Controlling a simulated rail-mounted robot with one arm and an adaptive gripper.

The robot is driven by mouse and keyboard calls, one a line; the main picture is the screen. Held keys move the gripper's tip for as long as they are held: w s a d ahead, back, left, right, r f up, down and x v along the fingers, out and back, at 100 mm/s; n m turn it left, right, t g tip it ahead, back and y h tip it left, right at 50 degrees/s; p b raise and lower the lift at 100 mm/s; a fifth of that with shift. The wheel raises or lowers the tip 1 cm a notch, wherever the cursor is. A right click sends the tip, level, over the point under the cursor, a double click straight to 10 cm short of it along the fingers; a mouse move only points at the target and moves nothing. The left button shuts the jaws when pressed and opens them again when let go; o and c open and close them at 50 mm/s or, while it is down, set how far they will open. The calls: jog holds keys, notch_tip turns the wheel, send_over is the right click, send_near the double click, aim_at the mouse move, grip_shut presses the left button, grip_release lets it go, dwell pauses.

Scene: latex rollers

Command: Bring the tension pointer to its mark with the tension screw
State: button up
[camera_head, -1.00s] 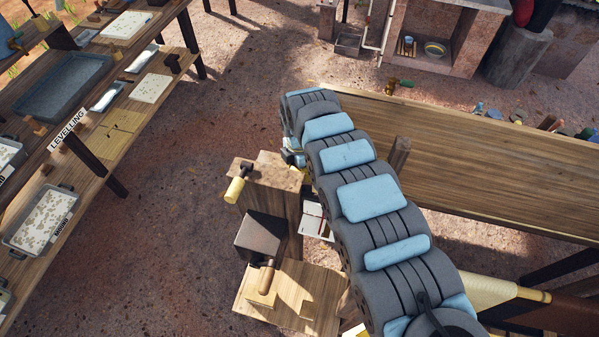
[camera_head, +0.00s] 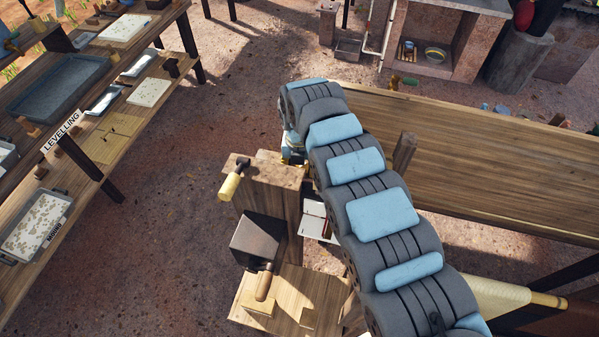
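My arm crosses the middle of the view, and its far end bends down beside a wooden post (camera_head: 268,175). Only a small part of the wrist and gripper (camera_head: 292,150) shows there, at the post's top right edge. The fingers are hidden, so I cannot tell whether they are open or touching anything. A white plate with a thin red line (camera_head: 314,222) shows partly between the post and my arm; it may be the tension scale. I cannot make out the tension screw, pointer or mark.
A yellow-gripped handle (camera_head: 230,186) juts from the post's left side. Below are a dark box (camera_head: 258,240) and a wooden handle (camera_head: 265,284). A long wooden table (camera_head: 480,160) lies right. Shelves with trays (camera_head: 60,85) stand left, with open ground between.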

jog(key=shift+f+n+b, duration=0.1)
jog(key=shift+n+b, duration=0.35)
jog(key=shift+n, duration=0.35)
jog(key=o, duration=1.2)
notch_tip(320, 180, up, 12)
jog(key=shift+r, duration=0.1)
